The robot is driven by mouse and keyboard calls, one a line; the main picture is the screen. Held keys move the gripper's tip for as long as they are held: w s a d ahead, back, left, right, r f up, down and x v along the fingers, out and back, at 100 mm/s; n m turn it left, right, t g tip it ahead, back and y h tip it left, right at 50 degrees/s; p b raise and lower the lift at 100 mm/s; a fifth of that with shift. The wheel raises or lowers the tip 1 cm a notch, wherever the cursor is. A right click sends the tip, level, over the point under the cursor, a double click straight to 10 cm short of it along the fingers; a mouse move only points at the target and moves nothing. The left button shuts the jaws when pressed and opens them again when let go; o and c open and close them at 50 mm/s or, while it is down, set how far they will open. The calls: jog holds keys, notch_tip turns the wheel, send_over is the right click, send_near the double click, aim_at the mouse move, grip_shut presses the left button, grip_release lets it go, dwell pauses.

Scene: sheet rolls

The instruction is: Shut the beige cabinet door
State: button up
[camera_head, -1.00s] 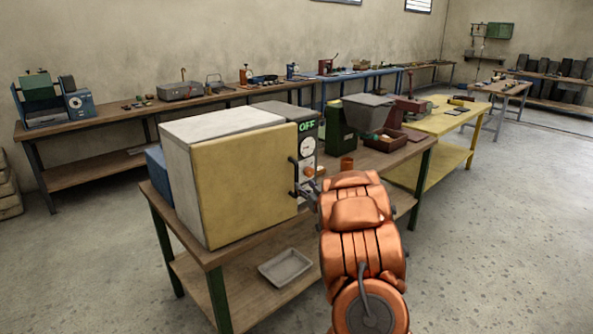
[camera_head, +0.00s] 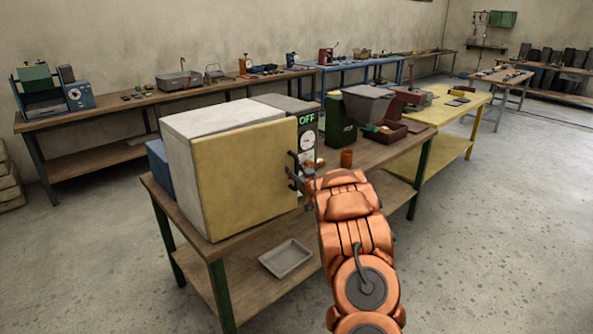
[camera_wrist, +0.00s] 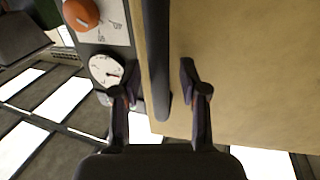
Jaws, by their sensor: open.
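The beige cabinet door (camera_head: 245,180) is on the front of a pale grey cabinet (camera_head: 215,122) on the wooden workbench. It lies close to the cabinet front; I cannot tell whether a small gap is left. A dark upright handle (camera_head: 292,165) is near the door's right edge. My gripper (camera_head: 300,182) is at the handle's lower part. In the wrist view, my gripper (camera_wrist: 160,93) is open, with one finger on each side of the dark handle bar (camera_wrist: 157,55). The beige door (camera_wrist: 245,65) fills the right side there. I cannot tell whether the fingers touch the bar.
A control panel with a dial (camera_head: 307,140) and an "OFF" display stands right of the door. A grey tray (camera_head: 286,258) lies on the lower shelf. The floor at right is clear.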

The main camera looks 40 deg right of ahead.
grip_shut()
dwell(0.3)
dwell(0.4)
